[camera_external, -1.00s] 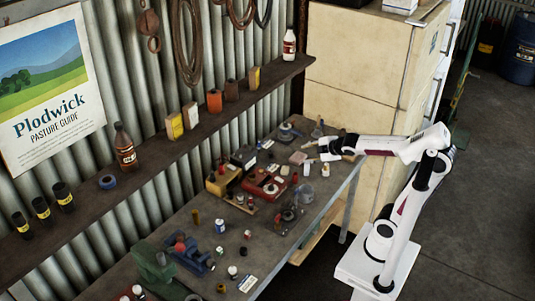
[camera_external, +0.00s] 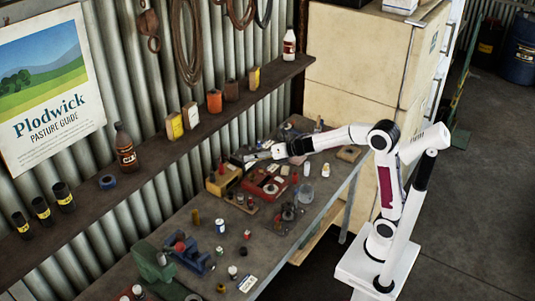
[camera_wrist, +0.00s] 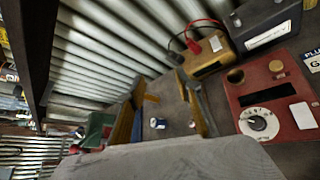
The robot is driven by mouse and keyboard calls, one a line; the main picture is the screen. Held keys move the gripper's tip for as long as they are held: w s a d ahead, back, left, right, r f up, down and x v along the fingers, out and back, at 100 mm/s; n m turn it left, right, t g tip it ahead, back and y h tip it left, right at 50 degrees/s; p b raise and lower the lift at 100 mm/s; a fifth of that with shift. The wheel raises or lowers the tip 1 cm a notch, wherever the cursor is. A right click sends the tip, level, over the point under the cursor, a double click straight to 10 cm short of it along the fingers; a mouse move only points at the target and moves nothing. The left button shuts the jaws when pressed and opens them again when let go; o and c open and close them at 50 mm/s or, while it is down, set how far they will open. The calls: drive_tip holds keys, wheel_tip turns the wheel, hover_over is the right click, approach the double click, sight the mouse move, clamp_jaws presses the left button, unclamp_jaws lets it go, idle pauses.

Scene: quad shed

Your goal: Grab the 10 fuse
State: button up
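I cannot pick out a fuse marked 10 in either view; the small parts on the bench are too small to read. My gripper (camera_external: 252,156) is over the back part of the bench, near a dark box and a red box with a dial (camera_external: 263,187). The red box (camera_wrist: 289,121) lies to the right of the fingers there. My gripper's body hides the lower part of that view.
A yellow box (camera_wrist: 211,56) with red and black leads and a dark box (camera_wrist: 266,28) stand beside the red box. A blue vise (camera_external: 188,258) and several small cans and jars stand on the nearer bench. A shelf (camera_external: 165,150) runs along the corrugated wall.

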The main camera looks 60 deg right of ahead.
sight(247, 235)
drive_tip(key=s+a+f+n+g+y, duration=0.1)
drive_tip(key=a+f+n+g+y, duration=0.1)
drive_tip(key=a+f+n+g, duration=0.1)
drive_tip(key=s+a+f+n+g+y, duration=0.2)
drive_tip(key=a+f+n+g, duration=0.1)
drive_tip(key=a+f+n, duration=0.2)
drive_tip(key=s+a+f+n+g+y, duration=0.2)
drive_tip(key=a+f+n+y, duration=0.1)
drive_tip(key=f+n, duration=0.4)
drive_tip(key=shift+s+a+f+n+g, duration=0.1)
drive_tip(key=shift+a+f+n+g, duration=0.15)
drive_tip(key=shift+n, duration=0.25)
drive_tip(key=shift+s+a+f+n+g, duration=0.15)
drive_tip(key=shift+a+n, duration=0.15)
drive_tip(key=shift+n, duration=0.2)
drive_tip(key=s+f+n+g, duration=0.2)
drive_tip(key=s+f+n, duration=0.1)
drive_tip(key=s+f+n+g+y, duration=0.1)
drive_tip(key=s+g, duration=0.1)
drive_tip(key=shift+a+f+n, duration=0.25)
drive_tip(key=shift+a+n, duration=0.15)
drive_tip(key=shift+s+f, duration=0.2)
drive_tip(key=shift+s, duration=0.2)
drive_tip(key=shift+x, duration=1.3)
drive_tip(key=shift+a, duration=0.15)
